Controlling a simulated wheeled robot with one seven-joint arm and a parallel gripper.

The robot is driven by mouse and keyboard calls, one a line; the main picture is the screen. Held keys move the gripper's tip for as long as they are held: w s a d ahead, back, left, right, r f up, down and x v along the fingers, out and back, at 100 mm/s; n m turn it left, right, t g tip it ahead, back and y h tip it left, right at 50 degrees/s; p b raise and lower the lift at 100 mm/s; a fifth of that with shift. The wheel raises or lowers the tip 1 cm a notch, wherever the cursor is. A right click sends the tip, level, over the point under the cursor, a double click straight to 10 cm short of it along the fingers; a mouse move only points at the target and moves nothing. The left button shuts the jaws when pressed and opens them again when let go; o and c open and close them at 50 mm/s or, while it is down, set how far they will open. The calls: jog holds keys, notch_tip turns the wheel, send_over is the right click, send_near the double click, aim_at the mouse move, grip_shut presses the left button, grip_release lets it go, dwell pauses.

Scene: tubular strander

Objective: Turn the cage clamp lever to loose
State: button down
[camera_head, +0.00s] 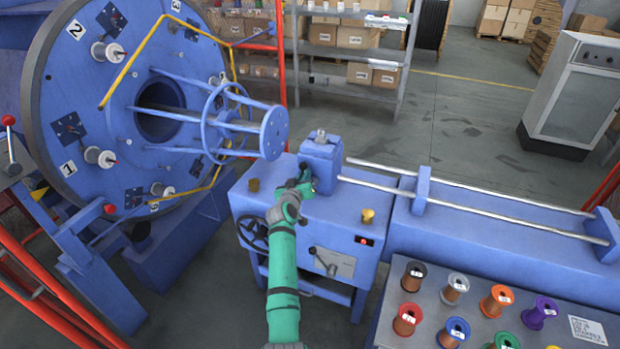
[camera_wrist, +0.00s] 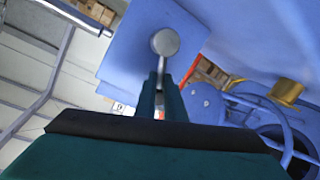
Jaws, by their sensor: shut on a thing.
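My gripper (camera_head: 306,174) is at the left face of the blue block (camera_head: 321,163) on top of the blue machine stand. In the wrist view, my gripper (camera_wrist: 160,98) is shut on a thin grey lever. The round grey end of the lever (camera_wrist: 165,42) shows just beyond the fingertips, in front of the blue block (camera_wrist: 128,50). In the head view my gripper hides this lever, and I cannot read its marked positions.
The blue cage disc (camera_head: 272,133) is left of the block. A brass knob (camera_head: 367,216) stands on the stand top, and a dark handwheel (camera_head: 252,232) is at its left side. Two steel rails (camera_head: 470,187) run right. A spool table (camera_head: 385,320) is at front right.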

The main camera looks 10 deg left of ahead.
jog(key=shift+w+a+r+n, duration=0.25)
jog(key=shift+a+r+n, duration=0.25)
jog(key=shift+r+n, duration=0.1)
jog(key=shift+f, duration=0.1)
jog(key=shift+w+h, duration=0.1)
jog(key=shift+h, duration=0.2)
jog(key=shift+w+d, duration=0.1)
jog(key=shift+d, duration=0.1)
jog(key=c, duration=2)
grip_release()
jog(key=shift+a, duration=0.2)
jog(key=shift+o, duration=0.8)
jog(key=shift+d+f, duration=0.2)
jog(key=shift+d, duration=0.05)
jog(key=shift+s+a+f, duration=0.3)
jog(key=shift+s+a, duration=0.05)
jog(key=shift+a, duration=0.2)
jog(key=shift+d, duration=0.25)
